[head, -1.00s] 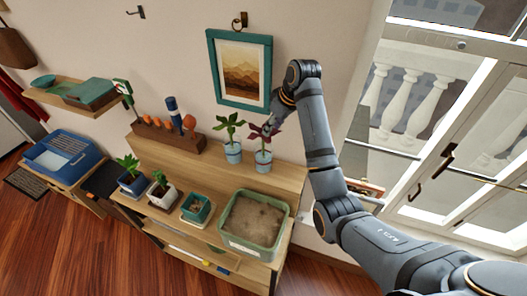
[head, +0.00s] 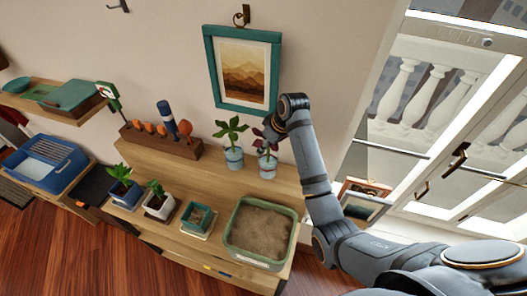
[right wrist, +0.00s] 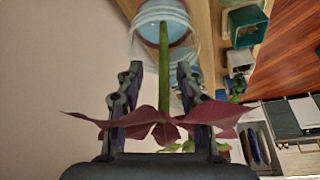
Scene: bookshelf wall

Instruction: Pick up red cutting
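The red cutting has dark red leaves and a green stem (right wrist: 163,60). It stands in a light blue cup (head: 267,166) on the upper shelf, and its leaves are mostly hidden behind my right gripper in the head view. In the right wrist view the red leaves (right wrist: 165,132) spread across the gripper's base. My right gripper (right wrist: 160,75) is open, with one finger on each side of the stem and gaps between. The rim of the cup (right wrist: 163,15) lies beyond the fingertips. My left gripper is not in view.
A green cutting in a similar cup (head: 233,158) stands just left. A wooden rack (head: 160,143) holds tools farther left. Below are several small pots and a green soil tray (head: 259,230). A framed picture (head: 243,70) hangs behind; a window is at right.

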